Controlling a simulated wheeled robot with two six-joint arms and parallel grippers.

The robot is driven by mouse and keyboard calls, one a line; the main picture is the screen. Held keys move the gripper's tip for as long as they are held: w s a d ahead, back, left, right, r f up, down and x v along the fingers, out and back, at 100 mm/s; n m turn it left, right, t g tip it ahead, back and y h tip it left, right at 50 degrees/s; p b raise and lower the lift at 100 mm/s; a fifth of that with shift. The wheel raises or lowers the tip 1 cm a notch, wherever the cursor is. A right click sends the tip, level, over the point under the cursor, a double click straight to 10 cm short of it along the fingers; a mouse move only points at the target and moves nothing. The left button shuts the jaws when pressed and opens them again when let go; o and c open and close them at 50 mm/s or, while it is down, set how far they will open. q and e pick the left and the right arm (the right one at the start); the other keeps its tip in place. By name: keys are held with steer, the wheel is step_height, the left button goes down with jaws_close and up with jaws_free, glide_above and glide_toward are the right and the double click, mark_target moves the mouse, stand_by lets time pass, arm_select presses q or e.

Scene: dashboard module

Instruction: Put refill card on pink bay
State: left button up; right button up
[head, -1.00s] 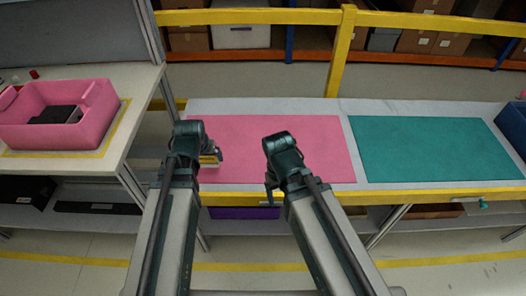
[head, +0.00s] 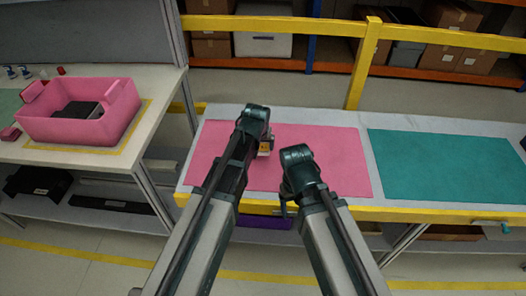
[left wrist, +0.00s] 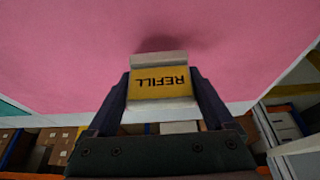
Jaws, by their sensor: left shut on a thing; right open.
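The refill card (left wrist: 160,85), white with a yellow label reading REFILL, is held between the fingers of my left gripper (left wrist: 158,95) in the left wrist view. The pink bay also fills most of the left wrist view (left wrist: 80,50), with a dark shadow beyond the card. Whether the card touches the bay I cannot tell. My right gripper (head: 288,205) is open and empty near the bay's front edge.
A teal bay (head: 445,162) lies right of the pink one. A pink bin (head: 85,125) with dark items stands on the left table. A yellow rail (head: 365,65) runs behind the bays. The pink bay's right part is clear.

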mark_target(263, 150)
arm_select(q)
steer(key=shift+w+d, duration=0.15)
steer(key=f+b, duration=0.4)
steer(key=shift+w+d, duration=0.25)
steer(key=shift+d, duration=0.1)
steer(key=shift+r, duration=0.15)
steer(key=o, duration=1.1)
steer(key=shift+r, duration=0.1)
